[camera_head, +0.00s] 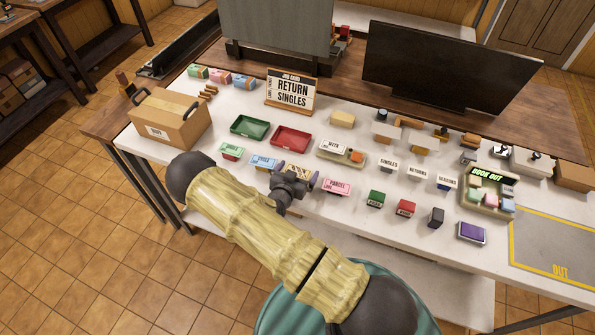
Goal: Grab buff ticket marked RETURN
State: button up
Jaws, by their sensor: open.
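A buff ticket (297,171) stands in the row of coloured tickets near the front of the white table, between the blue ticket (264,162) and the pink ticket (337,187). Its lettering is partly covered and too small to read. My gripper (298,173) is open at the buff ticket, with one finger towards its left side and one towards its right. I cannot tell whether the fingers touch it. My dark wrist hides the ticket's lower part.
A green ticket (231,149) stands farther left. Behind the row are a green tray (250,126), a red tray (291,136) and a job card sign (291,91) reading RETURN SINGLES. A cardboard box (170,117) is at left; several small blocks and stamps are at right.

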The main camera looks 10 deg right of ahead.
aim_at(298, 171)
jog(key=shift+c, duration=0.2)
jog(key=c, duration=0.8)
jog(key=shift+r, duration=0.1)
jog(key=shift+r+b, duration=1.35)
jog(key=shift+r, duration=3.55)
